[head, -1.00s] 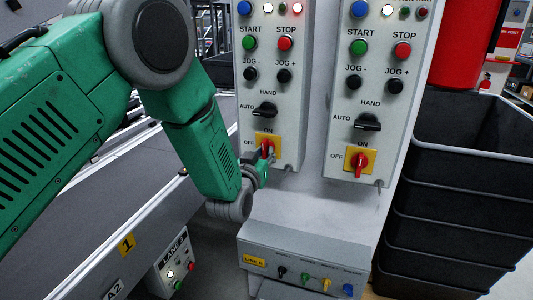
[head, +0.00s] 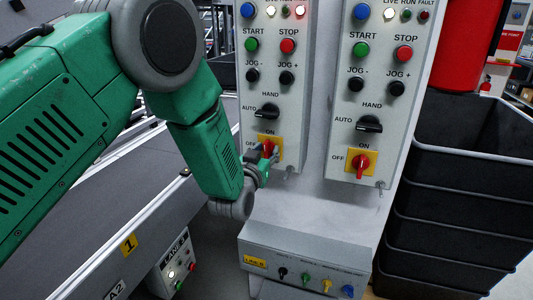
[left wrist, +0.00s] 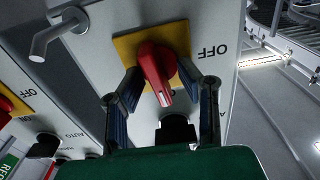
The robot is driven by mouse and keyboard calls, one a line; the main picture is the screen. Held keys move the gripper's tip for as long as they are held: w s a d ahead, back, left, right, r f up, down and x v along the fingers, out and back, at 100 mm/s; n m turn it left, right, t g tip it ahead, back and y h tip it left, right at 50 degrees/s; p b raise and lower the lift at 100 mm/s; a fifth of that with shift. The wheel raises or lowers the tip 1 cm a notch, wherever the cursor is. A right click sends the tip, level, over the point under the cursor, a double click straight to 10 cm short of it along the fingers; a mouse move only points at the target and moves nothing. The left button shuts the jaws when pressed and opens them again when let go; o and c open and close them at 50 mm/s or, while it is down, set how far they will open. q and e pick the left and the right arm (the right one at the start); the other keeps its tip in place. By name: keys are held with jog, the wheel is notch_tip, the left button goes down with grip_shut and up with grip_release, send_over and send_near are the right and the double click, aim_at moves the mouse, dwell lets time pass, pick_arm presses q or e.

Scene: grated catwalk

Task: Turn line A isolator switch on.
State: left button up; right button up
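The left panel's isolator is a red rotary handle (head: 267,147) on a yellow plate, with ON above it and OFF to its left in the head view. My left gripper (head: 270,154) is at this handle and partly hides it. In the left wrist view the gripper's two fingers (left wrist: 158,78) stand apart, one on each side of the red handle (left wrist: 154,68). I cannot tell whether they touch it. There, the handle's white-marked end lies toward the black selector, slightly tilted, and OFF is on the right. My right gripper is not in view.
A second panel with a like red isolator (head: 361,166) stands to the right. A black AUTO/HAND selector (head: 267,112) sits just above the left isolator. A grey box (head: 300,262) with coloured connectors is below. Black stacked crates (head: 455,200) are at right, a conveyor at left.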

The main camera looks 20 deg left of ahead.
pick_arm(q)
jog(key=shift+f, duration=0.15)
jog(key=shift+s+f, duration=0.1)
jog(key=s, duration=1.1)
jog(key=shift+s+a, duration=0.15)
jog(key=shift+s, duration=0.2)
